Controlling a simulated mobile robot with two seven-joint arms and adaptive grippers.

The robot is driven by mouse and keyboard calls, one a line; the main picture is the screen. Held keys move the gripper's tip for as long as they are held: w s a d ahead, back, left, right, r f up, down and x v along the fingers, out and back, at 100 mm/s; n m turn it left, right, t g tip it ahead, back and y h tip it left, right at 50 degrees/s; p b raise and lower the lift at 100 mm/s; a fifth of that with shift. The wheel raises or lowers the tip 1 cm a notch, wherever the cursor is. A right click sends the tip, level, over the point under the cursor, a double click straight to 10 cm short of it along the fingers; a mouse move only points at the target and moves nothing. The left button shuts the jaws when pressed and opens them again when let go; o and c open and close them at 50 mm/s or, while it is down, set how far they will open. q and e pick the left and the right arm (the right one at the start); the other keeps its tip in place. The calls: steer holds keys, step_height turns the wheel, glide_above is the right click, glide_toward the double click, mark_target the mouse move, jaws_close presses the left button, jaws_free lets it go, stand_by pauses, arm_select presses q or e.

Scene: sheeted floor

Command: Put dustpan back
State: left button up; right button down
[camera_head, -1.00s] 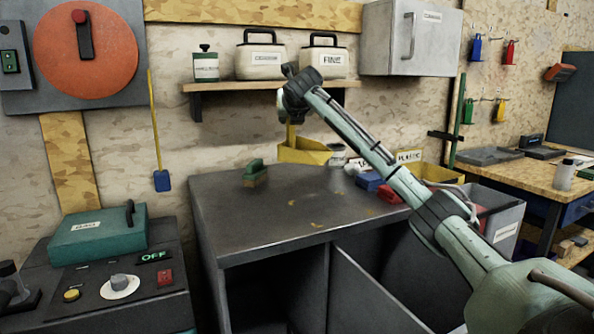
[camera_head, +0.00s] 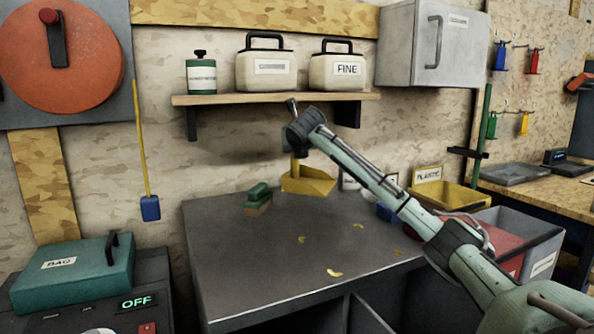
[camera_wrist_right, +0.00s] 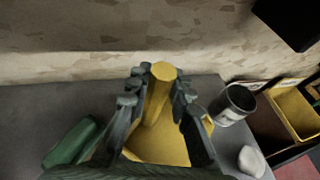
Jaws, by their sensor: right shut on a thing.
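The yellow dustpan (camera_head: 309,184) is near the back edge of the dark workbench (camera_head: 240,270), close to the wall. My right gripper (camera_head: 297,152) is above it, its arm reaching in from the right. In the right wrist view the gripper (camera_wrist_right: 157,100) is shut around the dustpan's upright yellow handle (camera_wrist_right: 160,82), with the pan (camera_wrist_right: 160,143) below. I cannot tell whether the pan touches the bench. My left gripper is not in view.
A wooden shelf (camera_head: 270,98) with labelled containers is on the wall above. A grey cabinet (camera_head: 425,45) hangs to its right. Yellow scraps (camera_head: 334,272) lie on the bench. A can (camera_wrist_right: 234,104) and yellow bin (camera_wrist_right: 297,110) are right of the dustpan. The bench front is mostly clear.

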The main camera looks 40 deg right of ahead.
mark_target(295, 163)
step_height(295, 163, down, 4)
steer(key=shift+f, duration=0.25)
steer(key=c, duration=1.4)
jaws_free()
steer(key=shift+f, duration=0.1)
steer(key=shift+o, duration=0.2)
steer(key=shift+s+a+r, duration=0.2)
steer(key=shift+s+r, duration=0.05)
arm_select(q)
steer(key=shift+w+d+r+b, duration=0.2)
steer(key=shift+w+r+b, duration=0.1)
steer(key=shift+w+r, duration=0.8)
arm_select(e)
steer(key=v, duration=1.1)
steer(key=shift+s, duration=0.15)
steer(key=shift+a+f, duration=0.1)
